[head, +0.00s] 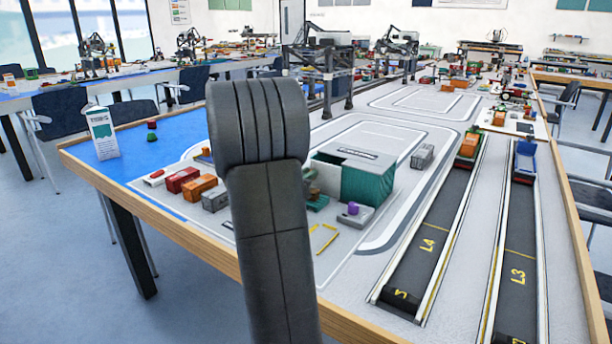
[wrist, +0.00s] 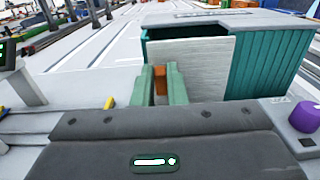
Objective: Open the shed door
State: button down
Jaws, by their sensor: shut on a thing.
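The shed (head: 369,179) has teal walls and a flat grey roof. It stands on the layout table right of my arm in the head view. In the wrist view the shed (wrist: 268,62) fills the upper right, with its pale grey door panel (wrist: 207,68) facing me. A dark gap shows above the panel, under the roof. My gripper (wrist: 162,84) has green fingers closed around a small orange-brown handle (wrist: 161,78) at the door's left edge. In the head view my gripper (head: 316,197) is partly hidden behind my arm.
A grey block with a purple knob (head: 353,212) stands in front of the shed; the knob (wrist: 304,116) is at right in the wrist view. Red, orange and grey containers (head: 199,188) sit left of my arm. Two dark conveyor lanes (head: 430,235) run along the right.

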aim_at(338, 177)
jog(key=s+d+b, duration=0.1)
jog(key=d, duration=0.1)
jog(key=s+d+b, duration=0.3)
jog(key=d+b, duration=0.1)
jog(key=shift+s+d+f, duration=0.1)
jog(key=shift+s+d, duration=0.05)
jog(key=shift+d, duration=0.1)
jog(key=shift+s+d+b, duration=0.4)
jog(key=shift+d+b, duration=0.05)
jog(key=shift+d, duration=0.1)
jog(key=c, duration=1.4)
grip_release()
jog(key=shift+c, duration=0.2)
jog(key=shift+a, duration=0.1)
jog(key=p+v, duration=0.1)
jog(key=v, duration=1.2)
jog(key=shift+s+a, duration=0.2)
jog(key=shift+s, duration=0.15)
jog(key=shift+w, duration=0.1)
